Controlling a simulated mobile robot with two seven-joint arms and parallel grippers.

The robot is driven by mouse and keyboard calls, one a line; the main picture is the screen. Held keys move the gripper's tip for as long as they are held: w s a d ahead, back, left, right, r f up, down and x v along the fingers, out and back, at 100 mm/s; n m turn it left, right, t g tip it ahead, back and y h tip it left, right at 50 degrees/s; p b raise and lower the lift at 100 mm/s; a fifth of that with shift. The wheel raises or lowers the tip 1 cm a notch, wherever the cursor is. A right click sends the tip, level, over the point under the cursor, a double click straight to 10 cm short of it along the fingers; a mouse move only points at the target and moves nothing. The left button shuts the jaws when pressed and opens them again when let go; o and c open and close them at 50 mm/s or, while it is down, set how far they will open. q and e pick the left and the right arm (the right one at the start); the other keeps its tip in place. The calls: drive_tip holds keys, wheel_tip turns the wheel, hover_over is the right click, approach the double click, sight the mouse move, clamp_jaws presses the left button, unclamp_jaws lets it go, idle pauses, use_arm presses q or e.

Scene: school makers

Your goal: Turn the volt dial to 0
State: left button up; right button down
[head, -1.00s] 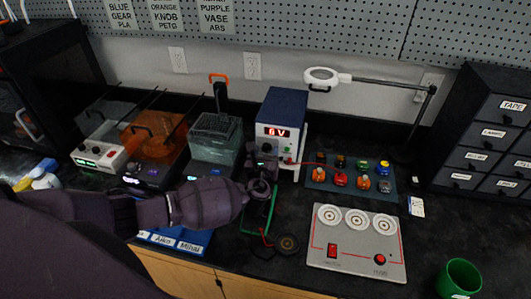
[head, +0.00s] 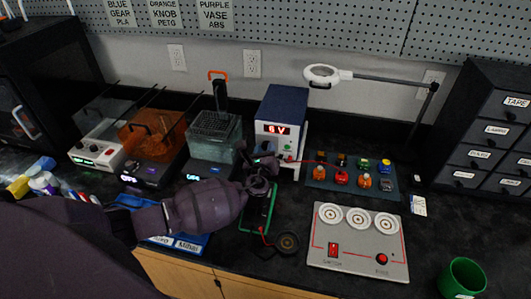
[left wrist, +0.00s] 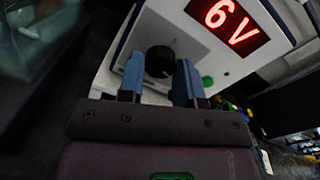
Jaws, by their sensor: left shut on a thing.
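The power supply is a blue box (head: 284,103) with a white front, standing at the back middle of the bench. Its red display (left wrist: 232,22) reads 6V in the left wrist view. The black volt dial (left wrist: 159,61) is on the front panel below and left of the display. My left gripper (left wrist: 160,80) has its two blue fingers on either side of the dial, shut on it. In the head view my left gripper (head: 262,156) is in front of the supply and hides the dial. My right gripper is in neither view.
A green button (left wrist: 207,81) is right of the fingers. A mat (head: 317,184) with several coloured parts lies right of the supply, and a grey panel (head: 320,255) in front of it. A lidded glass tank (head: 214,132) stands left. A lamp (head: 322,75) reaches over the back.

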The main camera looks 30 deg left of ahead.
use_arm(q)
drive_tip(key=n+b, duration=0.1)
drive_tip(key=n, duration=0.1)
drive_tip(key=shift+f+n, duration=0.15)
drive_tip(key=shift+n, duration=0.25)
drive_tip(key=n+b, duration=0.3)
drive_tip(key=n, duration=0.4)
drive_tip(key=shift+n+h, duration=0.4)
drive_tip(key=n+b, duration=0.1)
drive_tip(key=n, duration=0.3)
drive_tip(key=shift+a+h, duration=0.1)
drive_tip(key=shift+h, duration=0.2)
drive_tip(key=n, duration=0.3)
drive_tip(key=shift+n+b, duration=0.3)
drive_tip(key=shift+n, duration=0.5)
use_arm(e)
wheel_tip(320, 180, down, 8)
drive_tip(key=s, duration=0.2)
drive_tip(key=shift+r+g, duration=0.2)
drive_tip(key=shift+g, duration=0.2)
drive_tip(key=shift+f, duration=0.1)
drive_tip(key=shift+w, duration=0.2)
